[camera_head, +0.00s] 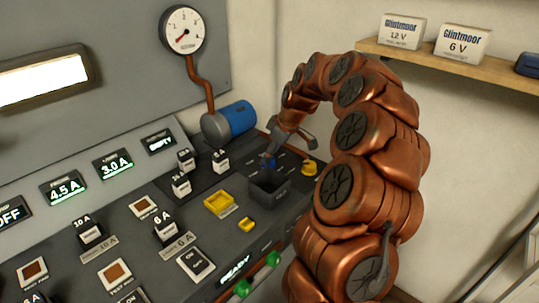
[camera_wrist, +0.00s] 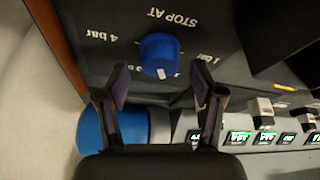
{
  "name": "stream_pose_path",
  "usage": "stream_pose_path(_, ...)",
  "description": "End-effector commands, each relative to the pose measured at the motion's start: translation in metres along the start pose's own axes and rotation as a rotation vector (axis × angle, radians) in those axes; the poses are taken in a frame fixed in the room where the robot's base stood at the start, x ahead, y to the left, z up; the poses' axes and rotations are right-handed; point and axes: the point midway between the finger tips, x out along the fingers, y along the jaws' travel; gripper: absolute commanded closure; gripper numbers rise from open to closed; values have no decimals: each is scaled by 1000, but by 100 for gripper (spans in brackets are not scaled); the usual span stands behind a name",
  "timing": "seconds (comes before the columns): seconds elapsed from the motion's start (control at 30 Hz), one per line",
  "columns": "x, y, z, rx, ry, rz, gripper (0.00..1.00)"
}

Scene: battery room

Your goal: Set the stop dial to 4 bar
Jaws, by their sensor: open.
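The stop dial is a blue round knob (camera_wrist: 158,55) on a dark panel under upside-down "STOP AT" lettering in the wrist view. "4 bar" is printed to its left and "1 bar" to its right; other labels below it are partly hidden. A white mark on its rim points down in the picture, between those two labels, not at "4 bar". My gripper (camera_wrist: 158,88) is open, its fingers apart just below the dial in that view, with nothing between them.
A pressure gauge (camera_head: 184,30) joins a copper pipe above a blue cylinder (camera_head: 238,118). Several fuse blocks and lit displays fill the left. A shelf (camera_head: 480,66) holds boxes.

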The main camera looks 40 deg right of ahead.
Motion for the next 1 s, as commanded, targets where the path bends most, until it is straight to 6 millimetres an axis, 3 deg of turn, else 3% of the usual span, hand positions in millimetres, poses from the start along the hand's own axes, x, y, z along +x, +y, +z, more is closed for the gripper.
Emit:
stream_pose_path(0.13, 13, 0, 0, 0, -1, -1, 33)
stream_pose_path(0.4, 16, 0, 0, 1, 0, 0, 33)
stream_pose_path(1.0, 16, 0, 0, 1, 0, 0, 93)
